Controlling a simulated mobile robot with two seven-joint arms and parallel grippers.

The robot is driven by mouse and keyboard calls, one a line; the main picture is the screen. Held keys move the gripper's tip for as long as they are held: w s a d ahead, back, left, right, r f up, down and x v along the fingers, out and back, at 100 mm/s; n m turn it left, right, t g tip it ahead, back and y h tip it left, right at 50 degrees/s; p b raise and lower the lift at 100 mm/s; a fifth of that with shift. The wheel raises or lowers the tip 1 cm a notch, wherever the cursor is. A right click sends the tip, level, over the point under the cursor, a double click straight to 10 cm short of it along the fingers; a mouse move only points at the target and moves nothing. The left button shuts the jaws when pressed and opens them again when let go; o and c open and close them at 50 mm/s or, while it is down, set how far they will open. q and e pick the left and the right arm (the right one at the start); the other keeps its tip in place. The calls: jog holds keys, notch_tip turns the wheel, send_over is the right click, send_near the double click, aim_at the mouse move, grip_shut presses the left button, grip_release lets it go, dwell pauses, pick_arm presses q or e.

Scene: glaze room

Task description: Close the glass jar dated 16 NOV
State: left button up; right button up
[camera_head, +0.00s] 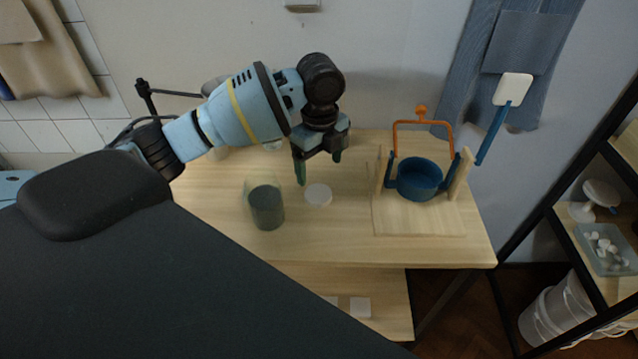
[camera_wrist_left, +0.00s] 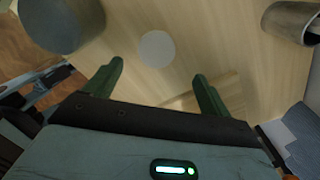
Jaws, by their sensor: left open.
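A glass jar (camera_head: 266,207) with dark grey-green contents stands on the wooden table, left of a flat white disc (camera_head: 318,194) that looks like a lid. I cannot read any date on the jar. The disc lies flat on the table and also shows in the left wrist view (camera_wrist_left: 157,47). A dark round vessel (camera_wrist_left: 62,22), likely the jar, is at that view's upper left. My left gripper (camera_head: 319,170) points down above and just behind the disc, its green fingers apart and empty. It also shows in the left wrist view (camera_wrist_left: 158,69). My right gripper is not in view.
A blue pot (camera_head: 420,180) with an orange handle frame stands on a wooden board (camera_head: 418,222) to the right. A grey cylinder (camera_wrist_left: 289,21) is at the wrist view's upper right. The table front (camera_head: 345,240) is clear. Shelves (camera_head: 565,225) stand at the right.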

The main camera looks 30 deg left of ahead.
aim_at(318, 193)
pick_arm(q)
jog(key=shift+s, duration=0.1)
jog(key=shift+f, duration=1.25)
jog(key=shift+s+f, duration=0.2)
jog(key=shift+f, duration=2.4)
jog(key=shift+c, duration=0.4)
jog(key=c, duration=1)
